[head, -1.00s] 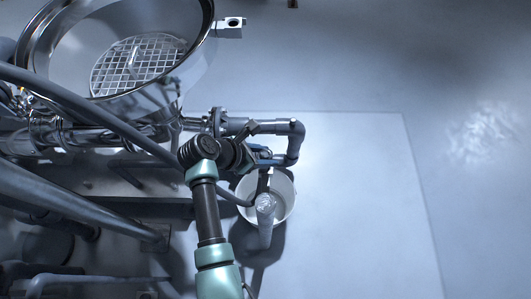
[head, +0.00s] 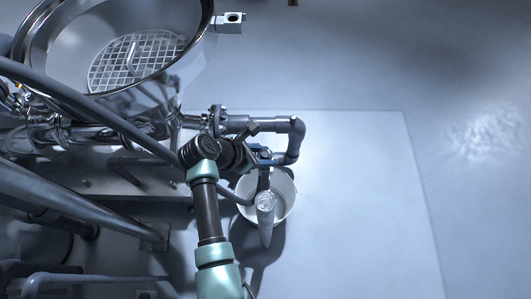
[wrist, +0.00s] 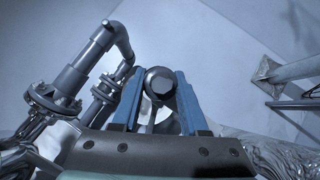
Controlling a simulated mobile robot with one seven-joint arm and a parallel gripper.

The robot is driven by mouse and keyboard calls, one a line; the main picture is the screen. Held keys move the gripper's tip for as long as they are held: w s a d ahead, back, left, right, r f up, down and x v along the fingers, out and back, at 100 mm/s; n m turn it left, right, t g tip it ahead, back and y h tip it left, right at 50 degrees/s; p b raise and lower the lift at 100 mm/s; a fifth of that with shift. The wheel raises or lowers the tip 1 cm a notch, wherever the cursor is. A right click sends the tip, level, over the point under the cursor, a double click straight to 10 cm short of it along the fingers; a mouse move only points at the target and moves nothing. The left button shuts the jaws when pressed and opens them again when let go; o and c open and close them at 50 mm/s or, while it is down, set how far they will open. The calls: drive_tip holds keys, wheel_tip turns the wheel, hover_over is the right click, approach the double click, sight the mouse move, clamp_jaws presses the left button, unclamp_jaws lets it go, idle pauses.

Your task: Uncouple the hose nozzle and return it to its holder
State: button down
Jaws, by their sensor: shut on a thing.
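A grey hose (head: 100,112) runs down to near the gripper. A bracket (head: 229,23) with a hole on the hopper rim may be the holder.
The metal hopper (head: 200,75) with its grate stands upper left. A flanged elbow pipe (head: 291,127) sits close by my gripper. The white bucket (head: 288,192) has a crumpled, clear-looking thing (head: 265,208) over its near rim. The floor at right is clear.

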drive_tip(key=shift+f+b, duration=0.7)
drive_tip(key=shift+f, duration=0.4)
unclamp_jaws()
idle(0.4)
drive_tip(key=shift+r, duration=0.1)
drive_tip(key=p+v, duration=0.5)
drive_tip(key=v, duration=0.1)
idle(1.0)
drive_tip(key=p+v, duration=0.2)
drive_tip(key=v, duration=1.1)
